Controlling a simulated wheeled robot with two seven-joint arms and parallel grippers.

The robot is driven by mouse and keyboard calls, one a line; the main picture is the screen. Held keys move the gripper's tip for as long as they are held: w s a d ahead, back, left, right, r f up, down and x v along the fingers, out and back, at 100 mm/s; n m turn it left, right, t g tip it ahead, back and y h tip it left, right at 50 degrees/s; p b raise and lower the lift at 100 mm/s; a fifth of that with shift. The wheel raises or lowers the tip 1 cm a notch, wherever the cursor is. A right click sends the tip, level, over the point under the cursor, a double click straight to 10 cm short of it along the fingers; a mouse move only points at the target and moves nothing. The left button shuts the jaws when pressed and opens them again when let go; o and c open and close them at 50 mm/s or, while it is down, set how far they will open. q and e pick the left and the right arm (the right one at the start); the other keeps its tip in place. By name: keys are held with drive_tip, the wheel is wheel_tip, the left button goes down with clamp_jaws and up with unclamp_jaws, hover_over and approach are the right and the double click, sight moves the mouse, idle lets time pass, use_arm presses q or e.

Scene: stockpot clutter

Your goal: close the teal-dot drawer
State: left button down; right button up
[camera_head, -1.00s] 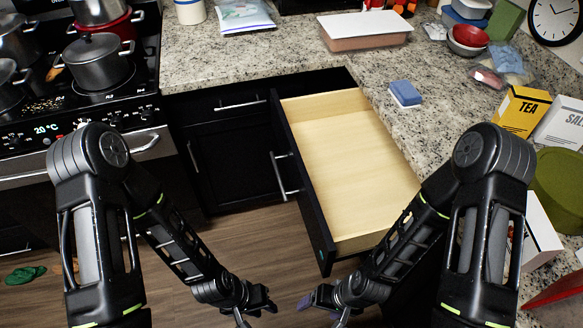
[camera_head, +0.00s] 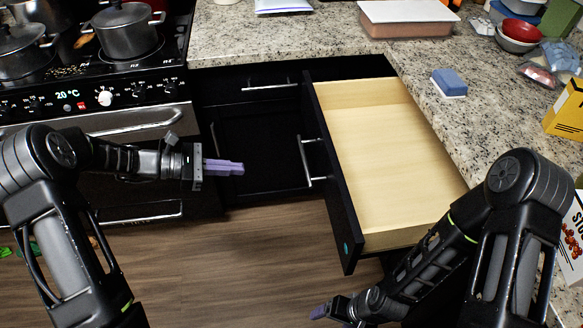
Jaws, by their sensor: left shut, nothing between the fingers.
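The teal-dot drawer (camera_head: 385,165) stands pulled out from the dark cabinet under the right counter. Its pale wooden inside is empty. The teal dot (camera_head: 346,249) shows at the near end of its black front, which faces left and carries a metal bar handle (camera_head: 306,162). My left gripper (camera_head: 240,168) is shut and empty, with purple fingers pointing right, to the left of the drawer front and apart from it. My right gripper (camera_head: 318,312) is low, below the near end of the drawer; only part of its fingers shows, so its opening cannot be told.
A closed drawer (camera_head: 262,88) and a cabinet door (camera_head: 262,145) lie behind my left gripper. The stove (camera_head: 95,100) with pots is at the left. A blue sponge (camera_head: 450,82) lies on the granite counter (camera_head: 430,60).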

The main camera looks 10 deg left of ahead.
use_arm(q)
drive_tip(key=r, duration=0.1)
drive_tip(key=d+r+h, duration=0.1)
drive_tip(key=s+r, duration=0.1)
drive_tip(key=shift+d+r+n+g+h, duration=0.15)
drive_tip(key=shift+n+g+h, duration=0.15)
drive_tip(key=shift+h, duration=0.1)
drive_tip(key=shift+d, duration=0.15)
drive_tip(key=p+x, duration=0.2)
drive_tip(key=x, duration=1.1)
drive_tip(key=shift+d, duration=0.35)
drive_tip(key=shift+w, duration=0.2)
